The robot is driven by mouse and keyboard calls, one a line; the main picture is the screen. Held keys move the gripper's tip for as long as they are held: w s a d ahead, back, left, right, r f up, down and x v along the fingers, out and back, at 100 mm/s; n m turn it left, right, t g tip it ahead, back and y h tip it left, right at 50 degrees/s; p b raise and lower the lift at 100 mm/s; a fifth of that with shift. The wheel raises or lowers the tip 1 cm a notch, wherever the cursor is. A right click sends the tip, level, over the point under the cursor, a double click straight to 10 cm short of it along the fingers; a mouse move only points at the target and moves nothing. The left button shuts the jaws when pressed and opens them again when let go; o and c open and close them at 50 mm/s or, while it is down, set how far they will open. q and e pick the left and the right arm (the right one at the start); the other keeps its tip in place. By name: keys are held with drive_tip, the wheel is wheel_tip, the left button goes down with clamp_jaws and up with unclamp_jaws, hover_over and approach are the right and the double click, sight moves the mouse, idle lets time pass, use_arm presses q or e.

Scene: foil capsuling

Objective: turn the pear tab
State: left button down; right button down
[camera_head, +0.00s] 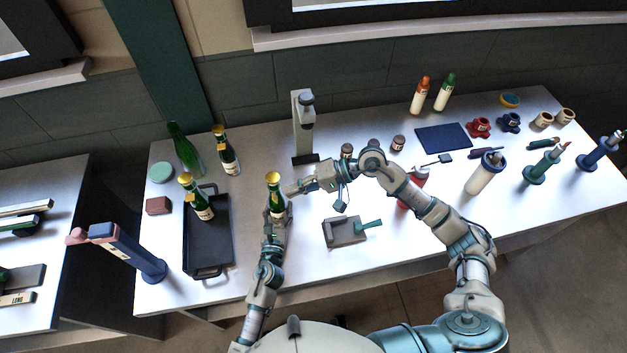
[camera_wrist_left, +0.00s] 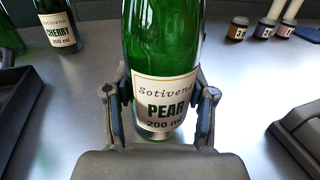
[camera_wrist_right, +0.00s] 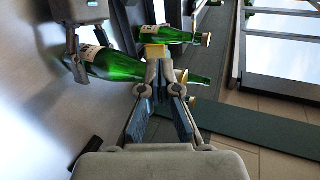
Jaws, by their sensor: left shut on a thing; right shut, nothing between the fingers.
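The green PEAR bottle (camera_head: 276,205) stands upright with a gold top (camera_head: 273,179). Its label (camera_wrist_left: 166,104) faces the left wrist camera. My left gripper (camera_wrist_left: 160,112) is shut around the bottle's lower body, one finger on each side. My right gripper (camera_head: 293,190) is shut with nothing between its fingers, at the right of the bottle's neck, close to the gold top. In the right wrist view the fingertips (camera_wrist_right: 161,75) hide part of the neck. A yellow piece shows just beyond them. I cannot make out the tab itself or whether the fingertips touch it.
A black tray (camera_head: 207,268) with another gold-topped bottle (camera_head: 195,197) stands left of the pear bottle. The CHERRY bottle (camera_head: 227,152) and a plain green bottle (camera_head: 185,150) stand behind. A grey fixture (camera_head: 343,232) lies to the right. A grey upright stand (camera_head: 302,125) is at the back.

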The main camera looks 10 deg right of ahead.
sight(273, 196)
drive_tip(key=shift+x, duration=1.65)
drive_tip(key=shift+a+h, duration=0.3)
drive_tip(key=shift+h, duration=0.1)
drive_tip(key=shift+a+h, duration=0.15)
drive_tip(key=shift+h, duration=0.15)
drive_tip(key=shift+a+h, duration=0.25)
drive_tip(key=shift+h, duration=0.65)
drive_tip(key=h, duration=0.3)
drive_tip(key=a+h, duration=0.1)
drive_tip(key=h, duration=0.1)
drive_tip(key=shift+w+r+g, duration=0.15)
drive_tip(key=shift+g, duration=0.25)
drive_tip(key=shift+a+h, duration=0.15)
drive_tip(key=shift+h, duration=0.15)
drive_tip(key=shift+a, duration=0.2)
